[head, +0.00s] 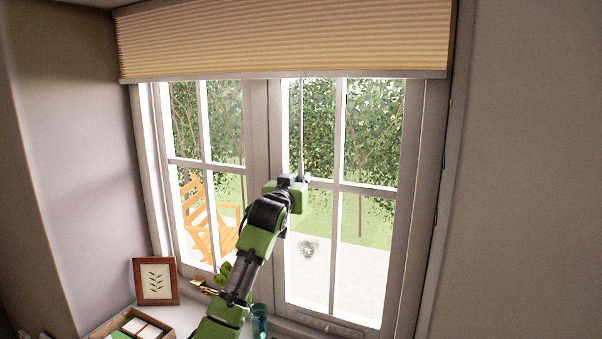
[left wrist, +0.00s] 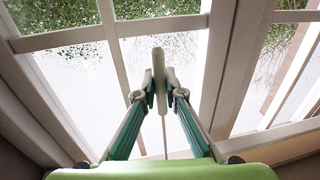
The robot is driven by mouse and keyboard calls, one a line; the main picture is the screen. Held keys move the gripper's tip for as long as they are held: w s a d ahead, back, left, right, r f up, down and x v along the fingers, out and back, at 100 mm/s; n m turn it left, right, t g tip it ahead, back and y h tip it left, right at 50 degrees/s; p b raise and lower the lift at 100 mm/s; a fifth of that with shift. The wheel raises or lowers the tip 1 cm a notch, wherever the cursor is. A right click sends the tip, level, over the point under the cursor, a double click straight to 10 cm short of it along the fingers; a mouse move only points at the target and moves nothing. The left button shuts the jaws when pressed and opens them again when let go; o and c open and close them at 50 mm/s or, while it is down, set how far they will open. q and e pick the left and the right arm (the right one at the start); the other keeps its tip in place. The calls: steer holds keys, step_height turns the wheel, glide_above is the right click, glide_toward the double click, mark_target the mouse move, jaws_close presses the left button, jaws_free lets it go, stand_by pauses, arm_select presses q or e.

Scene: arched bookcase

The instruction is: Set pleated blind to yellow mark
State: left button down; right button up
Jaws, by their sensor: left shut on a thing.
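The pleated blind (head: 285,35) is tan and gathered at the top of the window. Its pale bottom rail (head: 285,75) spans the window top. A thin cord (head: 302,125) hangs from the rail to my left gripper (head: 293,179). In the left wrist view, my left gripper (left wrist: 160,92) is shut on a pale, slim cord pull (left wrist: 158,62). My right gripper is not in view.
On the sill stand a framed leaf picture (head: 155,281), an open wooden box (head: 163,335) and a teal glass (head: 260,320), close to my left arm. The space before the right panes is clear.

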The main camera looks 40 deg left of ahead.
arm_select(q)
step_height(320, 180, down, 5)
steer(key=shift+f+b, duration=0.1)
steer(key=shift+b, duration=0.85)
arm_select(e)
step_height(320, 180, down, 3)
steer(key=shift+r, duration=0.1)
arm_select(q)
steer(key=c, duration=2.1)
jaws_free()
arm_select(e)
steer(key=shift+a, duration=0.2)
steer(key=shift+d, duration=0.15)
arm_select(q)
steer(key=v, duration=1.2)
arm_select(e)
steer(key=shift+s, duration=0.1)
